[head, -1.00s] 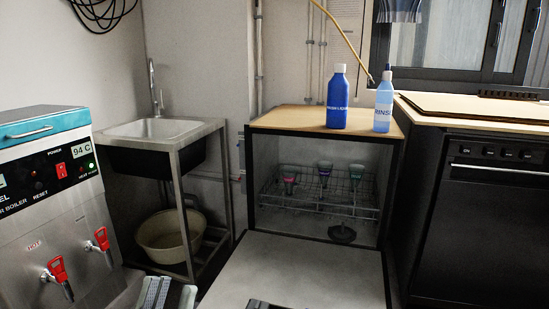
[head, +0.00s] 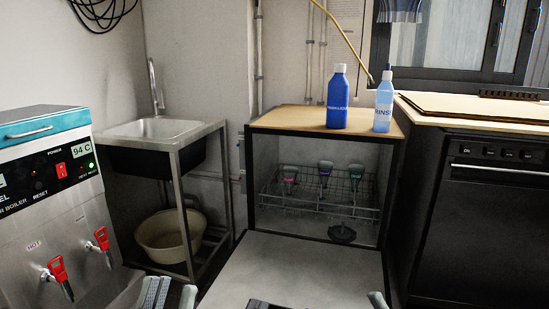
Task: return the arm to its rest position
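My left gripper (head: 168,296) shows at the bottom edge in the head view, left of the open door. Its two fingers stand apart with nothing seen between them. A small grey tip (head: 378,300) at the bottom edge, by the door's right corner, looks like part of my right gripper; the rest is out of frame. Inside, a wire rack (head: 325,207) holds several small flasks upside down, with pink, purple and green marks.
A dark blue bottle (head: 337,100) and a light blue rinse bottle (head: 382,104) stand on the oven top. The boiler (head: 40,215) with red taps is at left, beside the sink (head: 160,130) and a basin (head: 165,238) below. A black appliance (head: 490,215) stands right.

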